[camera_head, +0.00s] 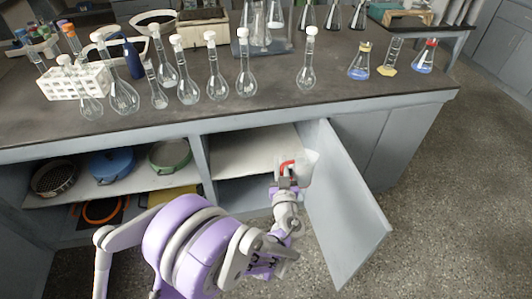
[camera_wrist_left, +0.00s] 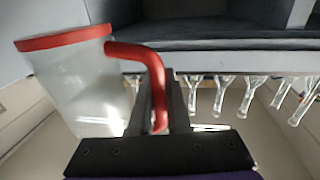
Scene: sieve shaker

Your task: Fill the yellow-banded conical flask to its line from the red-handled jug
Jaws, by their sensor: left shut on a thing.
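The yellow-banded conical flask (camera_head: 361,62) stands upright on the dark bench at the right, with blue liquid low in it. My left gripper (camera_head: 286,184) is shut on the red handle of the red-handled jug (camera_head: 310,163), in front of the open cupboard and below the bench top. In the left wrist view the pale, translucent jug (camera_wrist_left: 82,85) with red trim is at the left, and its handle reaches between the fingers (camera_wrist_left: 172,110). I cannot tell how much is inside the jug. My right gripper is out of view.
An open cupboard door (camera_head: 345,215) juts out at the right of the jug. Several volumetric flasks (camera_head: 216,82) line the bench to the left. The bench front edge is clear.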

